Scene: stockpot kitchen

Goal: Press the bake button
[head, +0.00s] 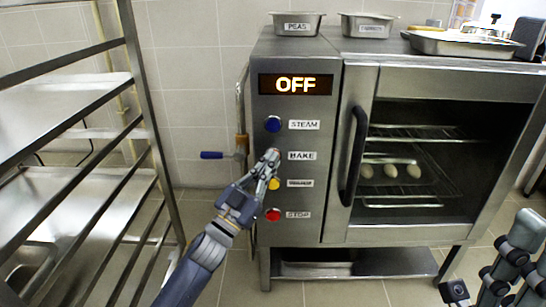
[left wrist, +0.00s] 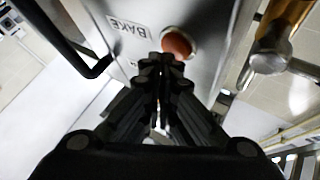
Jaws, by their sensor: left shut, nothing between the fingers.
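The BAKE label (head: 302,156) is on the oven's grey control panel (head: 290,241). The bake button beside it is hidden behind my left gripper (head: 271,157) in the head view. In the left wrist view the bake button (left wrist: 179,43) is round and reddish, beside the upside-down BAKE label (left wrist: 129,27). My left gripper (left wrist: 160,62) is shut and empty, its fingertips just in front of the panel by the button. I cannot tell whether they touch it. The display (head: 295,84) reads OFF.
The blue STEAM button (head: 273,124) is above, a yellow button (head: 273,184) and the red STOP button (head: 273,214) below. A blue-handled valve (head: 212,155) is left of the panel, the oven door handle (head: 353,157) right. A metal rack (head: 153,130) stands at left.

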